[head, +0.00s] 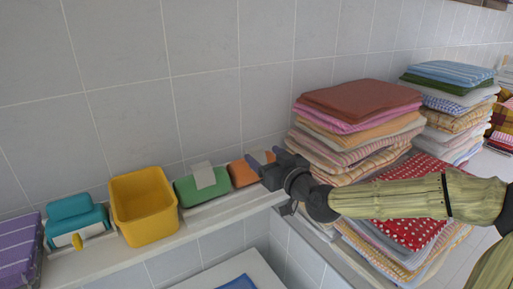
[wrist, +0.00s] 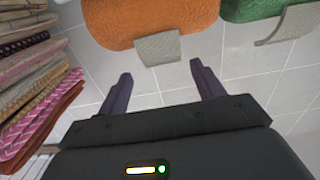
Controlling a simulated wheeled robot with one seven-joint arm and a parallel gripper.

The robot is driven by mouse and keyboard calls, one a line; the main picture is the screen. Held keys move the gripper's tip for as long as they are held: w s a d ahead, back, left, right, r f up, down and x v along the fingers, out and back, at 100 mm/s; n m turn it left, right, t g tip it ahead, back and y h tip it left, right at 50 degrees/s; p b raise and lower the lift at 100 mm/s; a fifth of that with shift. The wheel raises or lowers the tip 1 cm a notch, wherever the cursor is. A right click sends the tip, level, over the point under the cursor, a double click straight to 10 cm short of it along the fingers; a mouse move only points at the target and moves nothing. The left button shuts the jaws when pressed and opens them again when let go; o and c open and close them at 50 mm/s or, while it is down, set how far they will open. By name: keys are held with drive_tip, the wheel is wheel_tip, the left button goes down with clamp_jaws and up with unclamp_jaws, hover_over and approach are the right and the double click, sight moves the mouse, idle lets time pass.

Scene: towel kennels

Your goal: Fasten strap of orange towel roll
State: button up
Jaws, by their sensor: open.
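The orange towel roll (head: 243,173) lies on the ledge, partly hidden behind my gripper in the head view. In the wrist view, the orange roll (wrist: 150,18) fills the top centre. Its grey strap (wrist: 158,48) sticks out from the roll's lower edge as a short loose flap. My gripper (head: 261,161) is at the roll's right side in the head view. In the wrist view, my gripper (wrist: 161,72) is open and empty, with the strap flap just beyond and between its fingertips, apart from them.
The green roll (head: 188,192) with a grey strap (head: 204,175) lies left of the orange one. Further left are a yellow bin (head: 143,207), a teal roll (head: 72,212) and a purple striped towel (head: 15,250). Tall folded towel stacks (head: 345,135) stand close on the right.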

sight(255, 149)
drive_tip(key=x, duration=0.1)
drive_tip(key=p+x, duration=0.1)
drive_tip(key=x, duration=0.1)
drive_tip(key=shift+s+a+r, duration=0.1)
drive_tip(key=shift+a+r, duration=0.05)
drive_tip(key=shift+a, duration=0.15)
drive_tip(key=shift+w+a, duration=0.4)
drive_tip(key=shift+w, duration=0.1)
drive_tip(key=shift+w, duration=0.1)
drive_tip(key=c, duration=1)
